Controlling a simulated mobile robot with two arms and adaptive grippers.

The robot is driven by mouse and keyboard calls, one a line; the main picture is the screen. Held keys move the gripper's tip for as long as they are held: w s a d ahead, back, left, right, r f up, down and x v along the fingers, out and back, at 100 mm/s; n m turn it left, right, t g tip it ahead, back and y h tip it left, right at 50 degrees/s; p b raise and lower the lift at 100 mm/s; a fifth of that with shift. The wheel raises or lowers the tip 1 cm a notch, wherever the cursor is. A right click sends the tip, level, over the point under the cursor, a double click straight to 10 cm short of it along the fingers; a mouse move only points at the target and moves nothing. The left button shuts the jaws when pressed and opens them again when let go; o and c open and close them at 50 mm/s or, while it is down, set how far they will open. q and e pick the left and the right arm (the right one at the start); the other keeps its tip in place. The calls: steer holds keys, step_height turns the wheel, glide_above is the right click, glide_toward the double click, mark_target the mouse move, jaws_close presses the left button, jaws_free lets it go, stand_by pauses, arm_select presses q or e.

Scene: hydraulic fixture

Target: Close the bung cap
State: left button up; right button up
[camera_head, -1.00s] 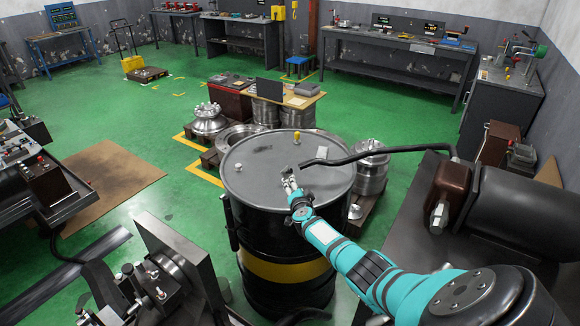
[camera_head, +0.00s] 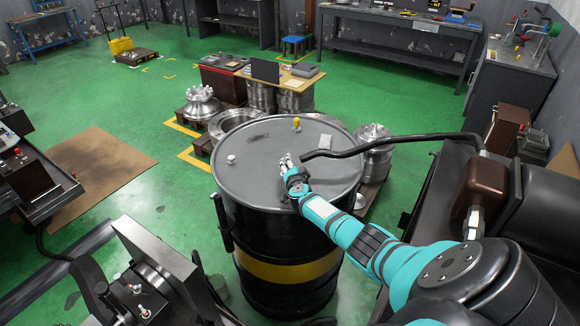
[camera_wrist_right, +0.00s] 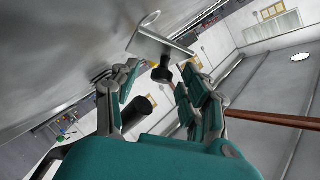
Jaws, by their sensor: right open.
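A black drum with a yellow band (camera_head: 290,268) stands in the middle of the head view, with a grey lid (camera_head: 260,185). A small silver fitting (camera_head: 231,159) sits at the lid's left and a small yellow one (camera_head: 296,122) at its far edge. I cannot tell which part is the bung cap. My right gripper (camera_head: 286,161) is over the lid's middle. In the right wrist view the gripper (camera_wrist_right: 155,105) is open, and a silver piece with a dark round end (camera_wrist_right: 162,73) shows just beyond its fingers; contact cannot be told. My left gripper is not seen.
A black bent pipe (camera_head: 390,141) reaches over the lid from the right, its end close beside my right gripper. A machine with a brown box (camera_head: 487,195) stands right of the drum. Metal flanged parts (camera_head: 199,104) stand behind it. Green floor (camera_head: 135,110) is open at left.

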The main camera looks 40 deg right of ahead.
steer(key=shift+s+a+r, duration=0.1)
steer(key=shift+a, duration=0.1)
steer(key=shift+c, duration=0.7)
jaws_close()
